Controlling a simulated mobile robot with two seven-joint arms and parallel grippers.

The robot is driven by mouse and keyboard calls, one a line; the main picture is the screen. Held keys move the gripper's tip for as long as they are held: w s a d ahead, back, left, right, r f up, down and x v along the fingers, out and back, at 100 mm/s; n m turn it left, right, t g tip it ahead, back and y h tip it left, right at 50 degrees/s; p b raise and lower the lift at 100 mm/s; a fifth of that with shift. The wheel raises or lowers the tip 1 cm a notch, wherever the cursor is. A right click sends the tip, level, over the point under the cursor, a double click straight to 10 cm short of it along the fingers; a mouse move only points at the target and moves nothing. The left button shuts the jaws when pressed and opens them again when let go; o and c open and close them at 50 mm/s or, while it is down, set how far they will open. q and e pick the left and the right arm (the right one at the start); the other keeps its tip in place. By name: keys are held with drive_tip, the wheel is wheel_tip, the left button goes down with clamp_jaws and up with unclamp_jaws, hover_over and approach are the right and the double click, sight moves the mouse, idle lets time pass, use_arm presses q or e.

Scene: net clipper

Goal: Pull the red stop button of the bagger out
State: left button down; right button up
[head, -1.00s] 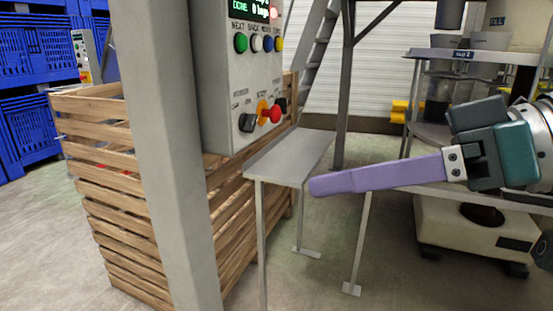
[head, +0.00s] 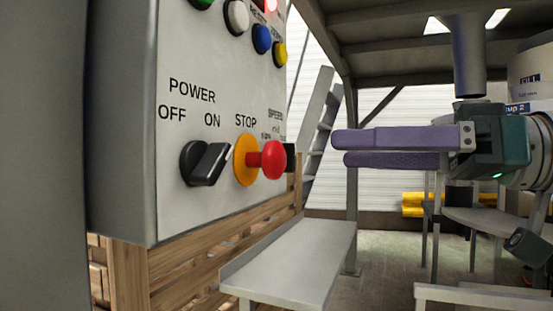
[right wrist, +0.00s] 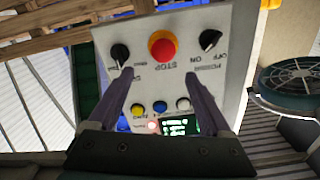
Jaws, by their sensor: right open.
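The red stop button (head: 272,160) stands out from a yellow-orange round base on the grey control panel (head: 215,60), under the word STOP. In the right wrist view the stop button (right wrist: 162,48) shows upside down, ahead of the fingertips and roughly midway between their lines. My right gripper (head: 338,149) is to the right of the button in the head view, pointing left at it. Its two purple fingers are apart with nothing between them, and a gap separates them from the button. My left gripper is not in view.
A black power knob (head: 205,163) is left of the button. A dark speed knob (head: 290,158) is partly hidden behind it. Coloured buttons (head: 262,39) sit above. A grey metal shelf (head: 295,265) is below, beside wooden slats (head: 180,255).

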sight(283, 155)
drive_tip(key=a, duration=0.3)
drive_tip(key=shift+w+f, duration=0.15)
drive_tip(key=shift+w, duration=0.1)
drive_tip(key=x, duration=0.5)
drive_tip(key=shift+w+a+p, duration=0.1)
drive_tip(key=shift+a+p, duration=0.2)
drive_tip(key=shift+p, duration=0.05)
drive_tip(key=shift+w+a+f, duration=0.1)
drive_tip(key=shift+w+a, duration=0.15)
drive_tip(key=shift+a, duration=0.3)
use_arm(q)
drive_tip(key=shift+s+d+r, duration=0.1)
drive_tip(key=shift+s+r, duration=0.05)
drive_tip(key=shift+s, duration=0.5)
use_arm(e)
drive_tip(key=c, duration=0.7)
clamp_jaws()
